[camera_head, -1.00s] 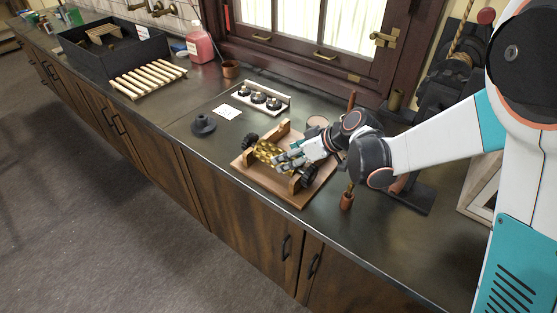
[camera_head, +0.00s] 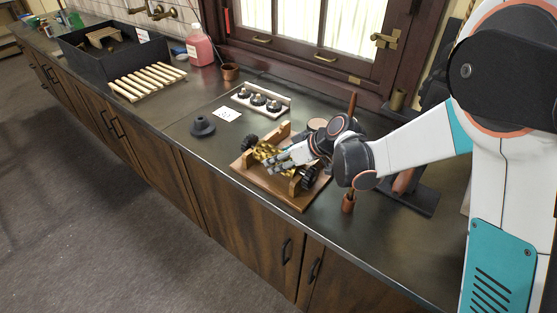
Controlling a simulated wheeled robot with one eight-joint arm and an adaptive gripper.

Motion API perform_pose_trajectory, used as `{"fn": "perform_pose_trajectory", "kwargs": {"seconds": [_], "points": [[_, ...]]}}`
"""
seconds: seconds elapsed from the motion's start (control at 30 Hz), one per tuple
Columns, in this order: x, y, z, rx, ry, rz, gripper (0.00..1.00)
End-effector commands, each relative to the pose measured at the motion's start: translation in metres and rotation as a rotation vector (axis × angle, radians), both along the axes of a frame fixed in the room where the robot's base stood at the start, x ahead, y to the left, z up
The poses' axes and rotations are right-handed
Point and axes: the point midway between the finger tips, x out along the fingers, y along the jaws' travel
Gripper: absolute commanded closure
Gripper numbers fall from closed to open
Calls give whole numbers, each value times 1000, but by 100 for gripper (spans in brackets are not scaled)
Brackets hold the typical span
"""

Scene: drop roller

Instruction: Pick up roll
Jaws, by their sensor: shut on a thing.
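The roll (camera_head: 264,150) is a brass-gold patterned cylinder with black end knobs. It lies across a wooden stand (camera_head: 271,185) on the dark countertop. My gripper (camera_head: 277,160) reaches in from the right and is shut on the roll near its middle. The fingers hide part of the roll. One black knob shows at its upper left and another at its lower right, by the stand's uprights. I cannot tell whether the roll is clear of the uprights.
A black cone-shaped piece (camera_head: 202,127), a white card (camera_head: 227,114) and a rack of black knobs (camera_head: 260,100) stand behind to the left. A slatted wooden rack (camera_head: 148,82) and a black bin (camera_head: 88,57) are farther left. A copper-coloured holder (camera_head: 348,203) stands close right of the stand.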

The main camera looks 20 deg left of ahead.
Motion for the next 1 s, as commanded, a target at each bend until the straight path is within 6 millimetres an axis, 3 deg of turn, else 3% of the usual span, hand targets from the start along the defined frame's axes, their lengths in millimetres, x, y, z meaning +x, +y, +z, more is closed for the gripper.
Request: {"fn": "perform_pose_trajectory", "kwargs": {"seconds": [0.27,0.47,1.0], "points": [[0,0,3,2,0,-1,100],[0,0,23,2,0,-1,100],[0,0,143,2,0,-1,100]]}}
